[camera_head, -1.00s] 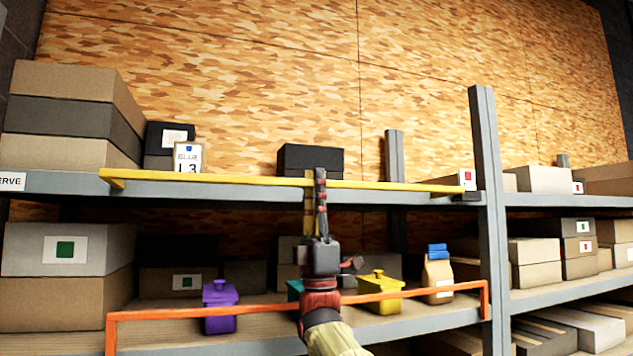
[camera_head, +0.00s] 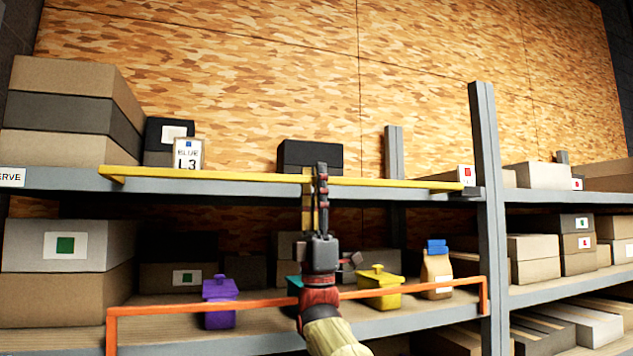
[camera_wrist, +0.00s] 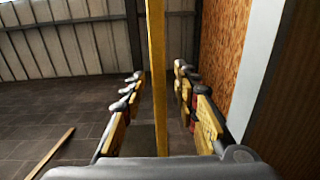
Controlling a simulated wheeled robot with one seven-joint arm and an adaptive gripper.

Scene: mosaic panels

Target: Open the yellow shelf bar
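The yellow shelf bar (camera_head: 230,179) runs along the front of the upper shelf, roughly level. My gripper (camera_head: 316,172) is upright at the middle of the bar, its fingertips overlapping it in the head view. In the wrist view the bar (camera_wrist: 156,70) runs lengthwise between the two finger rows of my gripper (camera_wrist: 158,88). The fingers stand apart, with visible space on both sides of the bar. The gripper hides a short part of the bar in the head view.
An orange bar (camera_head: 200,308) crosses the lower shelf below. Behind it stand a purple container (camera_head: 220,305), a yellow pot (camera_head: 380,291) and a carton with a blue top (camera_head: 437,272). A grey post (camera_head: 489,200) stands right of the yellow bar.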

